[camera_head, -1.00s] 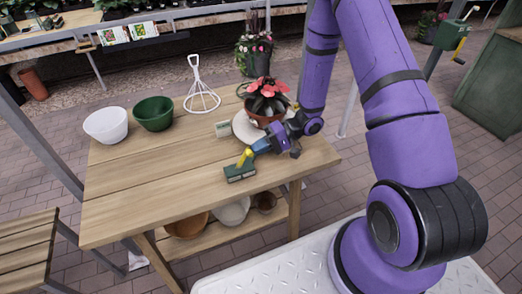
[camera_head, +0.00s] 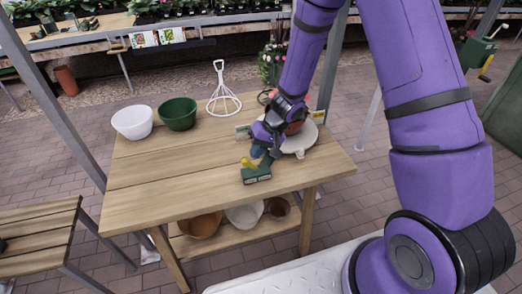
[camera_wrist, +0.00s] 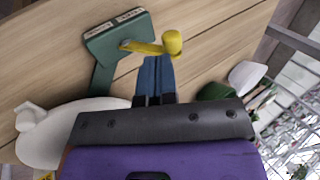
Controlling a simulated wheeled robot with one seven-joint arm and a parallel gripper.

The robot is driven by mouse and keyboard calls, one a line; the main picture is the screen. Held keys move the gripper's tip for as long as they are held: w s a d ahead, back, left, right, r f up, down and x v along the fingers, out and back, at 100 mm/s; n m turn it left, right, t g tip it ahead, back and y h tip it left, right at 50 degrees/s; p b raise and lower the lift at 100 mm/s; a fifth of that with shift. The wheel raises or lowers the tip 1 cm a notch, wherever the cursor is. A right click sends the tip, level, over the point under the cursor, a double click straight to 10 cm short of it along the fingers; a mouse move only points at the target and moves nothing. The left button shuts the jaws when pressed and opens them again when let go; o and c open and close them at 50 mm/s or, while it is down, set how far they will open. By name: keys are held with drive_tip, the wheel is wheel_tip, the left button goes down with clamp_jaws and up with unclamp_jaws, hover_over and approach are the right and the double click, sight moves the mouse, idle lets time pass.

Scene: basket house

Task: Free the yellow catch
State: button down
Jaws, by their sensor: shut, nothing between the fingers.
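The yellow catch (camera_head: 249,162) is a short lever with a round knob, mounted on a green block (camera_head: 258,175) near the table's front edge. In the wrist view the catch (camera_wrist: 150,48) lies across the block's edge, its knob out to the right. The green block (camera_wrist: 112,45) carries two small labels, too small to read. A green arm runs from it towards the pale round plate (camera_head: 301,144). My gripper (camera_head: 260,152) is shut and empty, just behind the catch. In the wrist view its blue fingers (camera_wrist: 157,74) end right beside the catch; I cannot tell whether they touch.
A potted plant (camera_head: 295,127) on the plate is mostly hidden by my arm. A white bowl (camera_head: 132,122), a green bowl (camera_head: 178,114) and a white wire stand (camera_head: 224,95) stand at the back left. The table's left front (camera_head: 165,185) is clear.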

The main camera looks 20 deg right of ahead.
drive_tip(key=shift+r, duration=0.15)
drive_tip(key=shift+r, duration=0.65)
drive_tip(key=shift+r, duration=0.15)
drive_tip(key=d+r, duration=0.3)
drive_tip(key=r, duration=1)
drive_tip(key=shift+s+r, duration=0.2)
drive_tip(key=shift+s, duration=0.05)
